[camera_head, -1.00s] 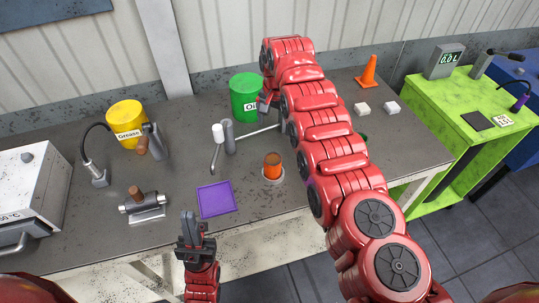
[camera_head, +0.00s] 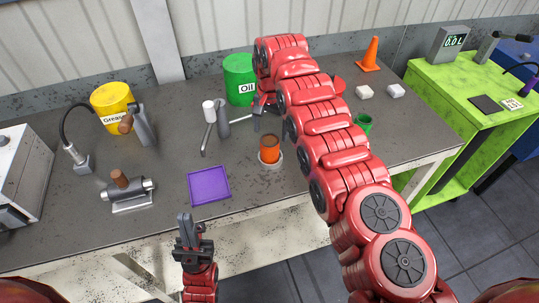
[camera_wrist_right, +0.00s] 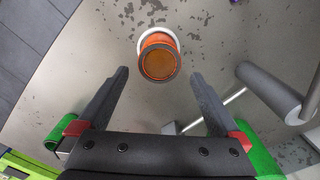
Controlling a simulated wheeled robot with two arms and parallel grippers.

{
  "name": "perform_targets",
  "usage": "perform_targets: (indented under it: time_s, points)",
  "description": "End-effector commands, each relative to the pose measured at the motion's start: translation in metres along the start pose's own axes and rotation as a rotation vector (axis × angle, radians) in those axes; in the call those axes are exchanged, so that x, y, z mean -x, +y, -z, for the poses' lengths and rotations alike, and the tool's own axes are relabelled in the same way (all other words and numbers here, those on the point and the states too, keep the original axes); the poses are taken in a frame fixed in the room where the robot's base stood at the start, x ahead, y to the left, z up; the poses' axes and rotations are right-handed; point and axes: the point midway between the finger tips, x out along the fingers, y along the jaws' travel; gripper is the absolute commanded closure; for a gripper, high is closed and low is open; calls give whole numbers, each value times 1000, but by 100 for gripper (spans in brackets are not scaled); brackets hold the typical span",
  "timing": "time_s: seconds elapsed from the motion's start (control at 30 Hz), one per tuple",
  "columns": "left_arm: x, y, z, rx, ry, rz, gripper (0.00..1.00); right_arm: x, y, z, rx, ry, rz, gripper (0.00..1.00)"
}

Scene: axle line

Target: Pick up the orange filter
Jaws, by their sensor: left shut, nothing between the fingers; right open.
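The orange filter (camera_head: 270,149) stands upright in a pale round holder (camera_head: 271,165) near the front of the grey workbench. In the right wrist view the filter (camera_wrist_right: 158,58) shows ahead of and between the fingers, with the white rim of its holder around it. My right gripper (camera_wrist_right: 159,80) is open and empty, apart from the filter. In the head view my right gripper (camera_head: 260,112) is above the bench behind the filter, partly hidden by my own arm. My left gripper (camera_head: 185,222) is shut and empty in front of the bench edge.
A purple tray (camera_head: 208,186) lies left of the filter. A white-headed tool (camera_head: 209,112) and grey cylinder (camera_head: 223,120) stand behind it.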

Motion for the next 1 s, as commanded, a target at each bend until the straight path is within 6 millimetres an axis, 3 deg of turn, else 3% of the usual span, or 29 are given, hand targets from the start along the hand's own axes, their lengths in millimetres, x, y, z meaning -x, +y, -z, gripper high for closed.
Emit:
perform_targets:
  time_s: [0.37,0.5,0.7,0.93,1.0]
  points:
    - [-22,-1,4,0,0,0,100,-12,1,-3,-1,-1,-1,0]
    - [-35,-2,6,0,0,0,100,-29,2,-8,-1,-4,-2,0]
    - [-34,-2,6,0,0,0,100,-51,1,-8,0,-2,-3,0]
    - [-34,-2,6,0,0,0,100,-53,1,-7,0,0,-1,0]
    - [-34,-2,6,0,0,0,100,-53,1,-7,0,0,-1,11]
